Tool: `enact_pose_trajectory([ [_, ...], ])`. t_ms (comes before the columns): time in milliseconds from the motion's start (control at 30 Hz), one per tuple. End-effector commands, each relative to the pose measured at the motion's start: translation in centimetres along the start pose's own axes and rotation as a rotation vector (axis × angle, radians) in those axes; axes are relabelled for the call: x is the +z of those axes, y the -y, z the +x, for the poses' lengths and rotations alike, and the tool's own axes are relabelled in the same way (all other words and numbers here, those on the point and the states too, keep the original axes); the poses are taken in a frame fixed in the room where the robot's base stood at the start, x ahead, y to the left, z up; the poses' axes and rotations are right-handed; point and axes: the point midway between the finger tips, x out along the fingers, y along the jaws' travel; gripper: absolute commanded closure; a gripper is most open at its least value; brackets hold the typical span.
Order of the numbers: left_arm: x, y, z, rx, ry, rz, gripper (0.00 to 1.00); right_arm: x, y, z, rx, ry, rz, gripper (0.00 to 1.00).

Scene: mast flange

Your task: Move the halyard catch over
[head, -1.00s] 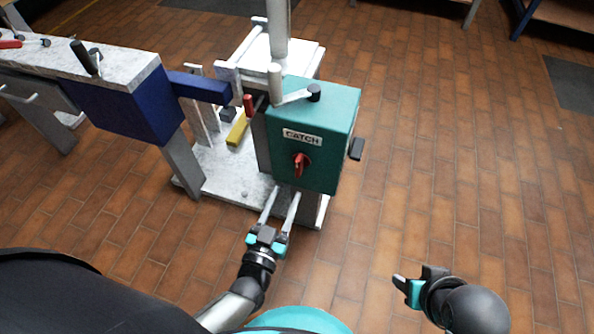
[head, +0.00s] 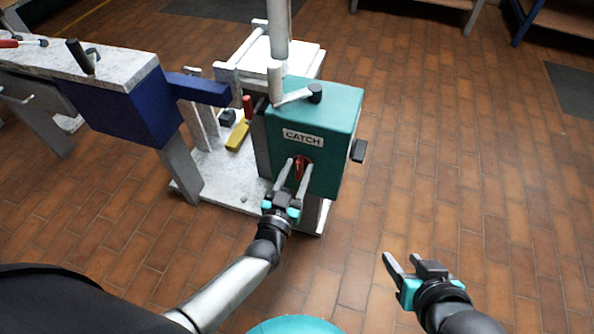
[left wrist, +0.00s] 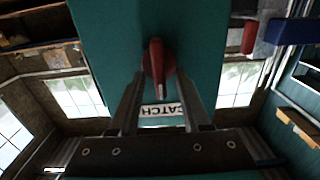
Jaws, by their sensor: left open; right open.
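The catch is a red rotary knob (head: 302,170) on the front of a teal box (head: 333,130), under a white label (head: 303,138) reading CATCH. My left gripper (head: 293,165) is open, with one finger on each side of the knob in the head view. In the left wrist view the red knob (left wrist: 158,65) stands between the fingertips (left wrist: 157,75), with gaps visible; contact cannot be told. The label (left wrist: 162,110) appears upside down there. My right gripper (head: 401,262) is open and empty above the floor at the lower right.
A lever with a black knob (head: 315,93) sits on top of the box, beside a grey mast (head: 279,30). A black block (head: 358,151) juts from its right side. A blue beam (head: 200,88) and a bench (head: 70,62) stand left.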

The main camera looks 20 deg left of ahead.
Motion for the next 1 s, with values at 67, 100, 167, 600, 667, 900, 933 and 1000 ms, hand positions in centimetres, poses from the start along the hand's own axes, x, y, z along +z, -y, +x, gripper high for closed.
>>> enact_pose_trajectory([
  [67,-0.01,0.0,0.02,0.0,0.0,0.0,0.53,0.01,0.02,0.0,-0.001,0.0,0.0,0.5],
  [100,-0.01,0.0,0.01,0.0,0.0,0.0,0.53,0.01,0.02,0.0,-0.001,0.0,0.0,0.5],
  [167,-0.01,-0.01,0.01,0.0,0.0,0.0,0.53,0.01,0.02,0.0,0.0,0.0,0.0,0.5],
  [600,-0.01,-0.01,-0.01,0.0,0.0,0.0,1.0,0.02,0.02,-0.01,0.0,0.001,0.0,0.5],
  [667,-0.01,-0.01,-0.01,0.0,0.0,0.0,1.0,0.02,0.01,-0.01,0.0,0.001,0.0,0.5],
  [900,0.0,-0.01,-0.02,0.0,0.0,0.0,1.0,0.03,0.01,-0.01,0.0,0.002,0.0,0.5],
  [933,0.0,0.0,-0.02,0.0,0.0,0.0,1.0,0.03,0.01,-0.01,0.0,0.002,0.0,0.5],
  [1000,0.0,-0.01,-0.02,0.0,0.0,0.0,1.0,0.03,0.01,-0.01,0.0,0.002,0.0,0.5],
])
